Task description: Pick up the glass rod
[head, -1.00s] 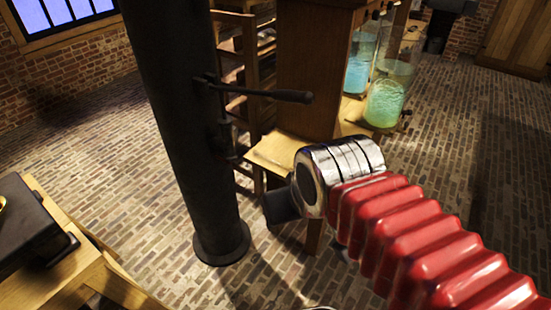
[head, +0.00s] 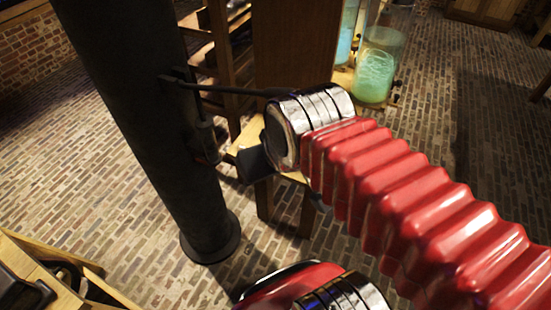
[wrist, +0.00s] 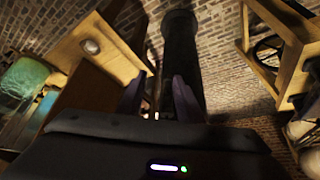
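I cannot make out a glass rod in either view. Two glass jars stand at the upper right of the head view: a near one (head: 376,75) with pale green liquid and a bluish one (head: 347,35) behind it. A green jar (wrist: 25,80) also shows at the left of the wrist view.
A thick dark column (head: 150,130) with a round foot stands left of my arm. A wooden stand with a tall panel (head: 295,45) is behind the arm. A wooden bench (head: 75,270) is at lower left. In the wrist view a wooden frame (wrist: 285,50) is at right. Brick floor is open.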

